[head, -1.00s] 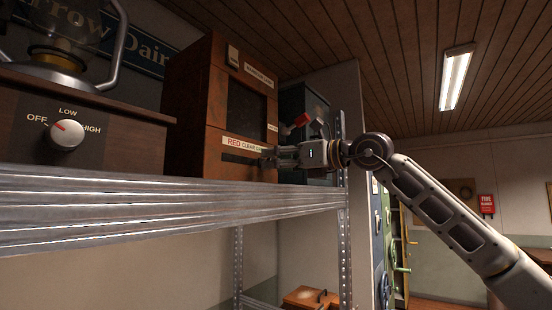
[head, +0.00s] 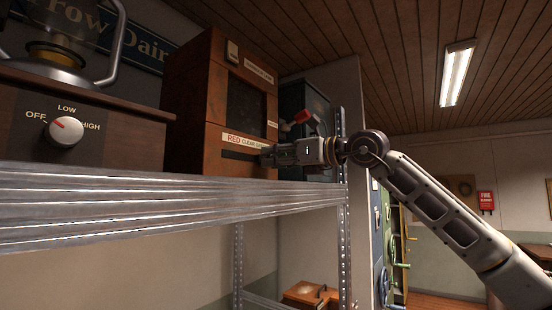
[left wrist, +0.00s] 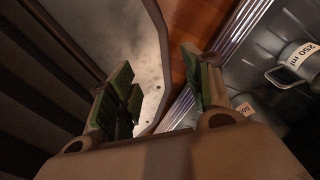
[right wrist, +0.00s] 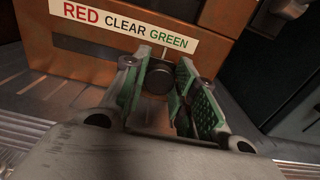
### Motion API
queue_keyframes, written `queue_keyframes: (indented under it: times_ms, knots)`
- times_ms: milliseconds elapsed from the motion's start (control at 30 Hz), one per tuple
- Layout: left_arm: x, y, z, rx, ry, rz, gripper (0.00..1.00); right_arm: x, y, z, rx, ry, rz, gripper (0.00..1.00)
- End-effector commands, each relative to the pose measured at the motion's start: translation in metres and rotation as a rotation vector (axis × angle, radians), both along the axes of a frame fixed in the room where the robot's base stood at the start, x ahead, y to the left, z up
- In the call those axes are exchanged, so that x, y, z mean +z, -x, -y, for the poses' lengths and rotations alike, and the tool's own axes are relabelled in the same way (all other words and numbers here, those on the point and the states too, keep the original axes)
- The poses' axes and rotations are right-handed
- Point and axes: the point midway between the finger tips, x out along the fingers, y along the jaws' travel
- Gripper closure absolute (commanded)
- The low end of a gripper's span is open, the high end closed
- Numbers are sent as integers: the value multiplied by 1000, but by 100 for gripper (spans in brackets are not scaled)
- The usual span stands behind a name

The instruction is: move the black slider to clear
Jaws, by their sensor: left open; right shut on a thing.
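The black slider (right wrist: 157,81) is a round dark knob on the wooden box (head: 191,117) on the shelf. In the right wrist view it sits below the label (right wrist: 124,30) reading RED CLEAR GREEN, around the start of GREEN. My right gripper (right wrist: 158,88) is shut on it, with green-padded fingers on both sides. In the head view this gripper (head: 267,155) reaches the box front from the right and hides the knob. The dark slot (head: 238,155) shows to its left. My left gripper (left wrist: 168,84) is open and empty in the left wrist view and outside the head view.
A metal shelf (head: 150,206) runs below the box. A brown unit (head: 100,144) with an OFF-LOW-HIGH dial (head: 66,130) stands at left. A dark box with a red lever (head: 302,118) stands behind my right gripper. Grey containers (left wrist: 295,65) show near the left gripper.

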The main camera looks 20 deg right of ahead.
Motion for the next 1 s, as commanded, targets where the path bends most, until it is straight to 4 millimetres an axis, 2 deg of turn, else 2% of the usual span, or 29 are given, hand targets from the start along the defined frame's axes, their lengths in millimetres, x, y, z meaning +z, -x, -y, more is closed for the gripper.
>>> queue_keyframes:
  times_ms: [233, 667, 1000]
  knots:
    - [-5, 0, 1, 0, 1, 0, 50, -1, 4, -5, 2, 0, 1, 100]
    - [-27, 0, 0, 0, -1, 0, 50, -2, 25, -32, 4, 2, 2, 100]
    - [-31, -5, -22, 0, -23, 7, 50, 0, 31, -40, 0, 0, 1, 100]
